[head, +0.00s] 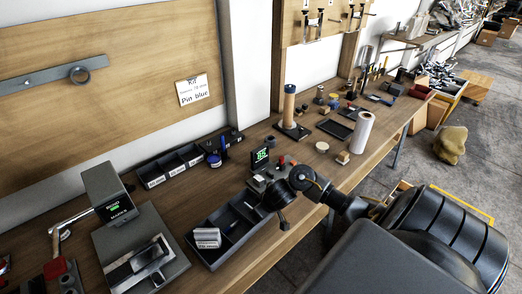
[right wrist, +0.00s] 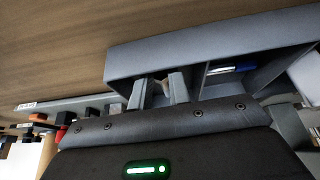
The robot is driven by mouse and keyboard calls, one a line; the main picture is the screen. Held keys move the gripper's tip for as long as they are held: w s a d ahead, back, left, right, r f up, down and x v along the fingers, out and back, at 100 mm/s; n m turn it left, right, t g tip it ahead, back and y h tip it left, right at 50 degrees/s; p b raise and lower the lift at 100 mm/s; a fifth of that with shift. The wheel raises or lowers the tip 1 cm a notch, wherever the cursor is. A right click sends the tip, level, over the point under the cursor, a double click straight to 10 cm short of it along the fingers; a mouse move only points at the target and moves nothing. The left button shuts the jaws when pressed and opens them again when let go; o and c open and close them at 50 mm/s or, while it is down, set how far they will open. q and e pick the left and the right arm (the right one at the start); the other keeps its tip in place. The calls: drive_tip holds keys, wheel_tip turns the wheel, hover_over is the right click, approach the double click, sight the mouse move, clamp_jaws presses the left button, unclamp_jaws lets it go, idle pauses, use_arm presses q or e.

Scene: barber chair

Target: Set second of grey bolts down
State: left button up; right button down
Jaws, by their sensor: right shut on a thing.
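My right gripper (right wrist: 160,90) is over the grey divided tray (right wrist: 205,50) in the right wrist view. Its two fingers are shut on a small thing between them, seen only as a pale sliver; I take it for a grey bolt. In the head view my right arm comes in from the right, and its dark gripper (head: 275,197) hangs over the right end of the tray (head: 213,263). The held piece cannot be made out there. A white labelled pack (head: 207,238) is at the tray's near left. My left gripper is not in view.
A grey machine with a lit display (head: 115,208) stands left of the tray. A row of dark bins (head: 170,168) and a small green-lit display (head: 260,157) stand behind. A white roll (head: 361,132) and a wooden post (head: 289,105) are farther right.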

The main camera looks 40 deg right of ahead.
drive_tip(key=shift+f, duration=0.35)
drive_tip(key=c, duration=1.3)
unclamp_jaws()
drive_tip(key=shift+r, duration=0.3)
drive_tip(key=p+v, duration=0.5)
drive_tip(key=v, duration=0.6)
drive_tip(key=shift+s+r+p, duration=0.2)
drive_tip(key=shift+r+p, duration=0.1)
drive_tip(key=shift+p, duration=0.05)
